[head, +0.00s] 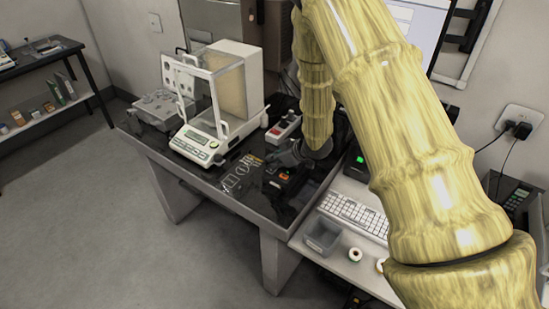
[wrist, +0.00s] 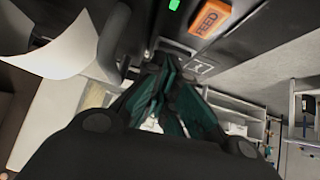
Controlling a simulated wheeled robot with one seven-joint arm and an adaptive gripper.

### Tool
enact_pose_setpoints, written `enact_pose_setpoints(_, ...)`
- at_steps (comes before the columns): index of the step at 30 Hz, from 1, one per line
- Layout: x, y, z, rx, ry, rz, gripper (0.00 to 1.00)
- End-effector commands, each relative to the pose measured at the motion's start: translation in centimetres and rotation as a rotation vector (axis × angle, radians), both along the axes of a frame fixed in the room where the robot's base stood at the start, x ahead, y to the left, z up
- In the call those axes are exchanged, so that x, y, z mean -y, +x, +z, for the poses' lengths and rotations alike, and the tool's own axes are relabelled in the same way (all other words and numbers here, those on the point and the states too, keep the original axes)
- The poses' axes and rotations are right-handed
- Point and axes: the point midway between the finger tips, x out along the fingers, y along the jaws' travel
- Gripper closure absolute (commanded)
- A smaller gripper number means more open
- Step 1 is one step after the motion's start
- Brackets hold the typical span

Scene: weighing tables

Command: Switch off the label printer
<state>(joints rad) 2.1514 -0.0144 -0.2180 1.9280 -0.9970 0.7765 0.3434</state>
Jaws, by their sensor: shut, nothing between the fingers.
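The label printer (head: 285,188) is a dark box with an orange button on top, at the right part of the dark weighing table in the head view. In the wrist view its dark top (wrist: 185,30) fills the upper middle, with an orange FEED button (wrist: 209,18) and a lit green lamp (wrist: 174,4). My gripper (head: 291,158) is down close to the printer in the head view and partly hides it. In the wrist view my gripper (wrist: 160,72) shows dark teal fingers, shut and empty, near the printer. I cannot tell whether they touch it. I cannot make out the power switch.
A balance with a glass draft shield (head: 205,110) stands left of the printer. A grey box with a red button (head: 284,127) is behind it. A keyboard (head: 352,214), a grey bin (head: 322,236) and a tape roll (head: 355,254) lie on the lower table at right.

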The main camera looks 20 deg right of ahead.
Motion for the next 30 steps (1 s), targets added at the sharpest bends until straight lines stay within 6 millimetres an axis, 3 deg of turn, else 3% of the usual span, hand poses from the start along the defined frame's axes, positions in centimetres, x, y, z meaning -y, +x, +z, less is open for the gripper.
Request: enact_pose_setpoints(30, 0.8, -0.1, -1.3, -0.058, 0.053, -0.006, 1.0)
